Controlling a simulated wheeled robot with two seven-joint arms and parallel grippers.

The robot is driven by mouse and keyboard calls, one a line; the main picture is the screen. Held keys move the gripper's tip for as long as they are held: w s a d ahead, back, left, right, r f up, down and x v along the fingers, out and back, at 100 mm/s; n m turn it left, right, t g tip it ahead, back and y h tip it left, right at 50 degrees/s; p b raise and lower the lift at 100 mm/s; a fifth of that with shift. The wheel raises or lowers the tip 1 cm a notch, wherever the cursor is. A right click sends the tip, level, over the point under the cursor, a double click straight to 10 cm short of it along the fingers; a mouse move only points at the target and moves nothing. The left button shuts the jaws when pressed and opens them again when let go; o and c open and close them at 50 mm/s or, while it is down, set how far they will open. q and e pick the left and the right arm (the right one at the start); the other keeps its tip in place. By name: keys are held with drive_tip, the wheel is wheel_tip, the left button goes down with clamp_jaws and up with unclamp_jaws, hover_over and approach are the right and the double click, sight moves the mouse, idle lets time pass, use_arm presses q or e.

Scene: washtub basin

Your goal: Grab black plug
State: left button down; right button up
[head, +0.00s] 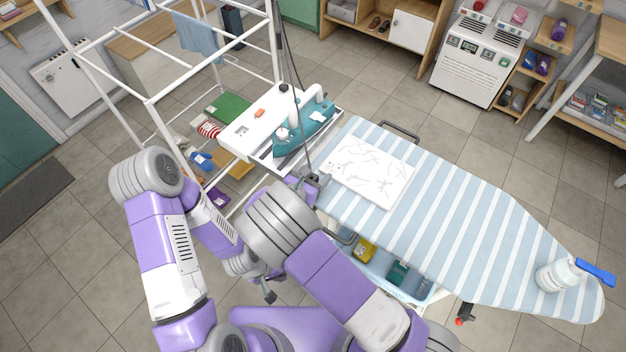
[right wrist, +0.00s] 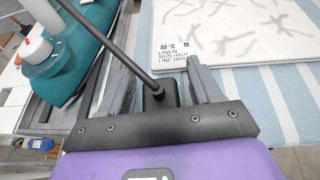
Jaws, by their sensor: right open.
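The black plug (right wrist: 162,94) shows in the right wrist view with its dark cable running up to the left. My right gripper (right wrist: 160,84) is open, with one finger on each side of the plug; I cannot tell whether either finger touches it. In the head view the right gripper (head: 309,184) is at the near left corner of the ironing board, and my arm hides part of it. My left gripper (head: 268,290) is low, left of the board and away from the plug; its jaw opening is not clear.
A white frame rack (head: 150,101) stands at the left. Open floor lies beyond the board.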

drive_tip(key=shift+s+r, duration=0.15)
drive_tip(key=shift+s, duration=0.05)
drive_tip(key=shift+c, duration=1.4)
drive_tip(key=c, duration=0.5)
drive_tip(key=shift+c, duration=1.4)
